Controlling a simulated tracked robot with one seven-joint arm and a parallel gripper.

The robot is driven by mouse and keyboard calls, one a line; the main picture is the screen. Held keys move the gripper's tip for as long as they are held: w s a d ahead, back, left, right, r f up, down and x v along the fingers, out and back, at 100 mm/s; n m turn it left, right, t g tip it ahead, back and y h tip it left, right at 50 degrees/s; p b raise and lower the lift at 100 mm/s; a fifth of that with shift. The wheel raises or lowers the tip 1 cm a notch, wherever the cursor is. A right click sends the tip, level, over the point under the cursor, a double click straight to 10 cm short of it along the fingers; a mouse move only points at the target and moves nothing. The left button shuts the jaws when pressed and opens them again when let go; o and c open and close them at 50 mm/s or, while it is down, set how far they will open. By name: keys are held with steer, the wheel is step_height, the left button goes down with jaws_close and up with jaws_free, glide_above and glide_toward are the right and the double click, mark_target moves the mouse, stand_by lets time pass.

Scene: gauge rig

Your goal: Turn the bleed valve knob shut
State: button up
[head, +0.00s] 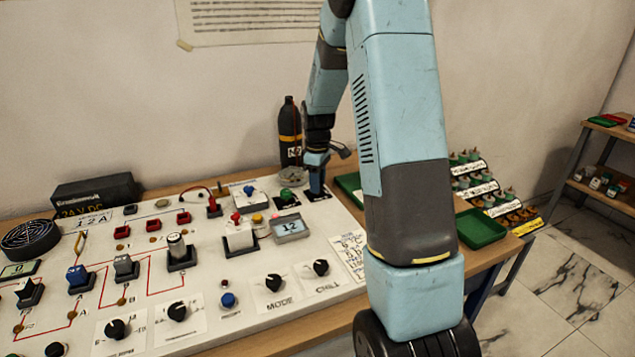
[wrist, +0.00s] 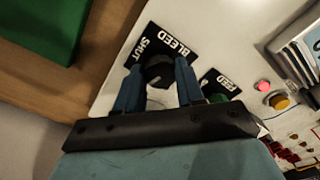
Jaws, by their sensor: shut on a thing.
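The bleed valve knob (wrist: 158,72) is black and round. It sits on a black plate (wrist: 178,48) lettered "BLEED" and "SHUT" at the corner of the white panel. My gripper (wrist: 157,85) has its two blue fingers on either side of the knob and is shut on it. Which way the knob's pointer faces is hidden or too dark to tell. In the head view my gripper (head: 316,185) reaches down at the panel's far right end, and the fingers hide the knob there.
A green feed knob (head: 287,194) on its own black plate is close beside my gripper. A black bottle (head: 290,135) stands behind. A green tray (wrist: 42,25) lies on the wood next to the panel. Switches, a small display (head: 290,227) and dials fill the panel leftward.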

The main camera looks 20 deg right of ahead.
steer(key=m, duration=1.1)
steer(key=shift+w, duration=0.1)
steer(key=shift+m, duration=1.9)
steer(key=o, duration=1)
steer(key=shift+o, duration=0.2)
step_height(320, 180, up, 14)
steer(key=shift+f, duration=0.15)
